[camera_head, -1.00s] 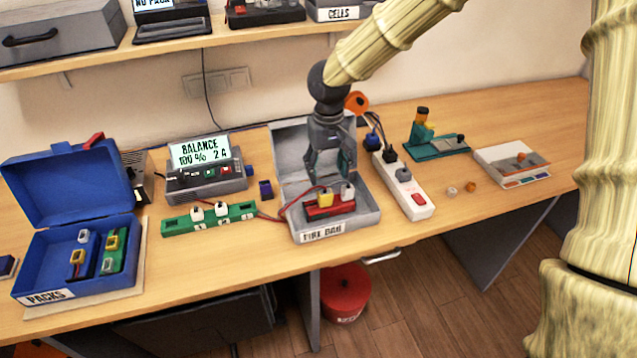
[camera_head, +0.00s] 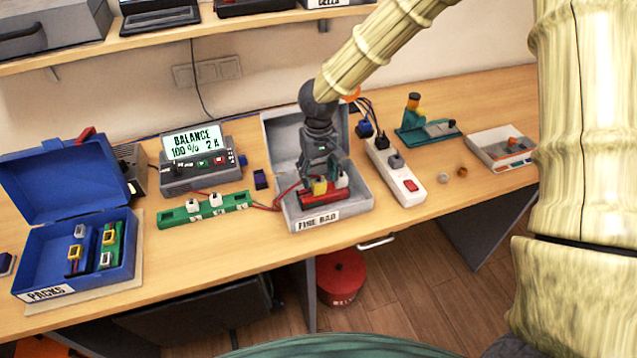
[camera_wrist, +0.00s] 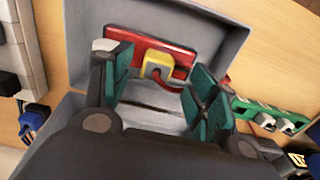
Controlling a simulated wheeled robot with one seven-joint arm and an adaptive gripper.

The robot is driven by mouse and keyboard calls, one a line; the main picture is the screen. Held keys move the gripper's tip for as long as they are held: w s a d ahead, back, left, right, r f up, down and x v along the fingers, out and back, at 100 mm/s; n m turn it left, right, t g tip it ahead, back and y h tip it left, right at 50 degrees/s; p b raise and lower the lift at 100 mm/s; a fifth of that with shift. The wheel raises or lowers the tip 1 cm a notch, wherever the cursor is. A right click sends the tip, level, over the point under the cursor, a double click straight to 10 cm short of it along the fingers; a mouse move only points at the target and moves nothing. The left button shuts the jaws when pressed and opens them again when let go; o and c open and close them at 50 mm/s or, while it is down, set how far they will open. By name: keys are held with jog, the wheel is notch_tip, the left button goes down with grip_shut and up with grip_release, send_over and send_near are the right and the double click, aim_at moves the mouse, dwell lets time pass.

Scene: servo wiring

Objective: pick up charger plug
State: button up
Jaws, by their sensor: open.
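A yellow plug (camera_head: 320,186) with a red lead sits on a red battery pack (camera_head: 322,198) inside the grey box labelled FIRE BAG (camera_head: 354,207). My gripper (camera_head: 321,176) is open, low inside this box and right above the pack. In the wrist view the yellow plug (camera_wrist: 157,66) shows between my two green fingers (camera_wrist: 160,75), with a gap on each side. The red pack (camera_wrist: 178,62) lies behind it. A white connector (camera_wrist: 104,45) on the pack is partly hidden by the left finger.
The balance charger (camera_head: 203,176) and a green connector board (camera_head: 178,216) stand left of the box. A white power strip (camera_head: 404,187) with plugs stands close on its right. The blue PACKS box (camera_head: 110,284) is far left. The box's raised lid (camera_head: 285,130) stands behind my gripper.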

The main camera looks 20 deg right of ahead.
aim_at(319, 180)
jog(key=shift+w+d+f+p, duration=0.1)
jog(key=shift+w+f+p, duration=0.05)
jog(key=shift+f+p, duration=0.3)
jog(key=shift+w+d+f+p, duration=0.1)
jog(key=shift+w+f+p, duration=0.1)
jog(key=shift+f, duration=0.35)
jog(key=shift+f+p, duration=0.3)
jog(key=shift+f, duration=0.8)
jog(key=shift+s, duration=0.1)
jog(key=c, duration=1.2)
jog(key=shift+r, duration=0.1)
